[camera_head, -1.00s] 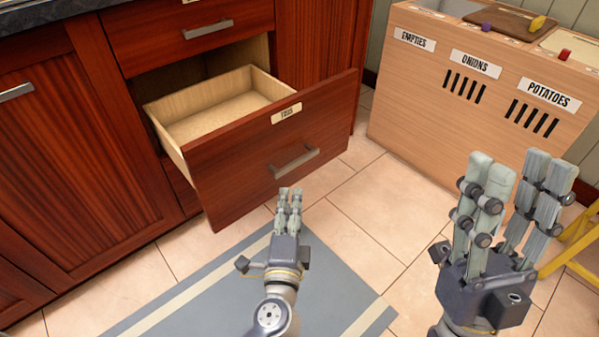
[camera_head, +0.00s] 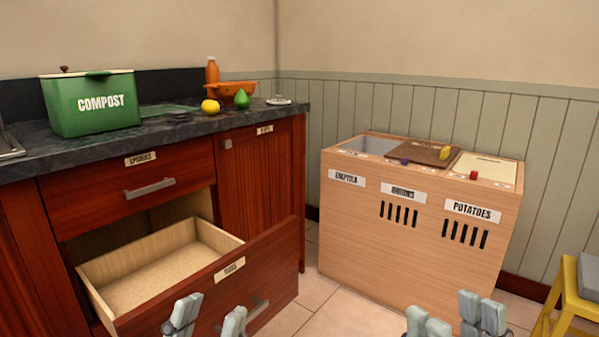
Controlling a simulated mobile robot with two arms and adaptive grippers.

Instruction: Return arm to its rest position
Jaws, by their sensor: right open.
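My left gripper (camera_head: 209,318) shows at the bottom edge, in front of the open drawer's front panel. Its fingertips are spread apart with nothing seen between them, and the rest of the hand is cut off by the frame. My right gripper (camera_head: 454,318) shows at the bottom right, in front of the wooden bin cabinet. Its fingers are apart and empty, with its lower part out of frame. The lower drawer (camera_head: 260,262) stands pulled out, with a pale empty inside and a small label on its front. I cannot tell whether the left gripper touches the drawer.
A dark counter (camera_head: 170,140) holds a green compost bin (camera_head: 92,102), a lemon (camera_head: 210,106), a green pear (camera_head: 241,99), an orange bowl (camera_head: 225,90) and an orange bottle (camera_head: 212,71). The bin cabinet (camera_head: 400,250) stands right. A yellow stool (camera_head: 572,305) is far right.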

